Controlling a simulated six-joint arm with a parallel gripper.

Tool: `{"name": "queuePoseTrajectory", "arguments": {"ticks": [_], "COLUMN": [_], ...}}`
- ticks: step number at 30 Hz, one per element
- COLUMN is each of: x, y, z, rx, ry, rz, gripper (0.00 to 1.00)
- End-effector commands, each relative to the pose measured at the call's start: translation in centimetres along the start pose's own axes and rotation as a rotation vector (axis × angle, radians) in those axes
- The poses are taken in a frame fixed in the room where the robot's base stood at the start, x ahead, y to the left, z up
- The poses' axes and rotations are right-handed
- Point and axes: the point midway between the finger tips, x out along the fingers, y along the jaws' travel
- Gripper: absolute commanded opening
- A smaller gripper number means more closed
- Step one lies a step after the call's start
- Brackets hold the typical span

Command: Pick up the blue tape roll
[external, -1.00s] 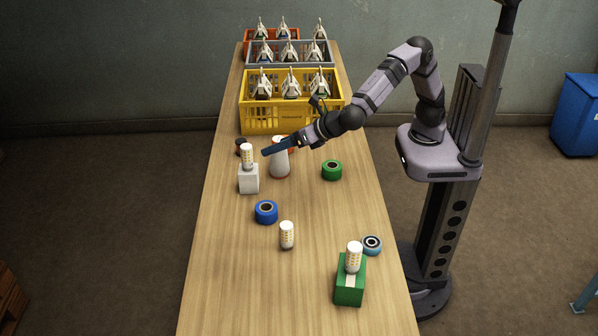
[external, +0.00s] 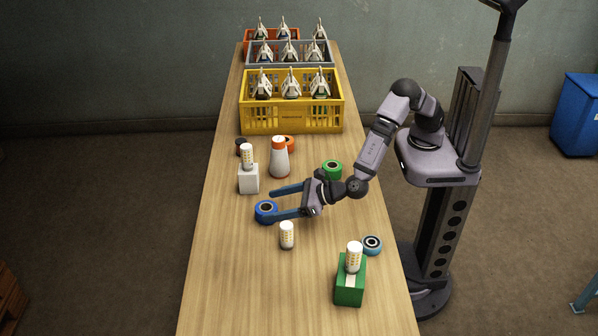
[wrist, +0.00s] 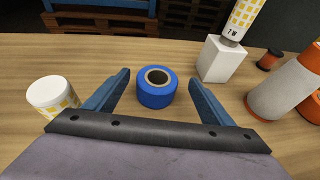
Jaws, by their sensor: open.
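The blue tape roll (external: 265,212) lies flat on the wooden table, left of my gripper in the external view. My gripper (external: 273,204) is open and low over the table, with its blue fingers pointing left toward the roll. In the wrist view the blue tape roll (wrist: 156,88) shows ahead, centred between the two spread fingers of my gripper (wrist: 160,82). It appears at or just beyond the fingertips, and I cannot tell whether a finger touches it. Nothing is held.
A white patterned cylinder (external: 287,235) stands close in front of the near finger. A white block with a bulb (external: 248,178) and an orange-capped bottle (external: 280,158) stand behind. A green roll (external: 332,170) is by my arm. The table's left front (external: 220,280) is clear.

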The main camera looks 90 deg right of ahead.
Motion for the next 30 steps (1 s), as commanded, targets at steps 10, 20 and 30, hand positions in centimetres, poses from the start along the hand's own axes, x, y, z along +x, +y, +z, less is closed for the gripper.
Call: {"name": "queuePoseTrajectory", "arguments": {"ticks": [10,20,30], "x": [2.1,3.6,7.0], "y": [0.0,0.1,0.4], "z": [0.1,0.0,-0.1], "rx": [0.001,0.000,0.001], "ry": [0.000,0.001,0.000], "rz": [-0.002,-0.003,-0.002], "gripper": [0.76,0.76,0.76]}}
